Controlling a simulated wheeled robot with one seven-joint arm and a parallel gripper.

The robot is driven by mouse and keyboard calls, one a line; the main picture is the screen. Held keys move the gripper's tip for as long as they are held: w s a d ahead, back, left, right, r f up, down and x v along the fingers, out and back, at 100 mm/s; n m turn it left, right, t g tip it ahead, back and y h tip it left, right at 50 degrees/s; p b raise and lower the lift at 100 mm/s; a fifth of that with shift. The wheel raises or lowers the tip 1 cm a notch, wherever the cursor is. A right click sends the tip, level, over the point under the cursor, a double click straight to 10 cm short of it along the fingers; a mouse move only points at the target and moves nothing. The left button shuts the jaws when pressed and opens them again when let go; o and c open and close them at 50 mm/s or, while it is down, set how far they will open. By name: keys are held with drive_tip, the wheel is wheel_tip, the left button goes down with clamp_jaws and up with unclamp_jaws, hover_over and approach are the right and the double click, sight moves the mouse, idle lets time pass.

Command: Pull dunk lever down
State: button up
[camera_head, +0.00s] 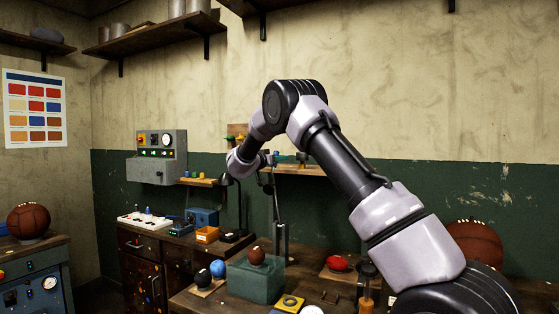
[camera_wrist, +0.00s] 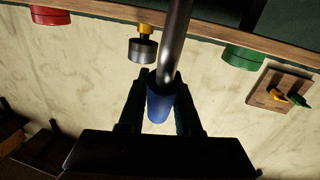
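The dunk lever appears in the wrist view as a grey metal rod (camera_wrist: 175,45) with a blue cylindrical grip (camera_wrist: 159,106) at its end. My gripper (camera_wrist: 163,90) has its dark fingers on both sides of the blue grip, close against it near the tips, and looks shut on it. In the head view my gripper (camera_head: 264,160) is small and dark, near the upper end of a grey rod (camera_head: 277,205) rising behind the workbench. The blue grip is not clear there.
A brown ball (camera_head: 257,256) sits on a green box (camera_head: 254,282) on the bench. A shelf (camera_head: 298,169) runs behind my gripper. A grey control box (camera_head: 158,158) hangs at left. In the wrist view a yellow-and-grey knob (camera_wrist: 143,48) is close to the rod.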

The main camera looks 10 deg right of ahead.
clamp_jaws()
idle(1.2)
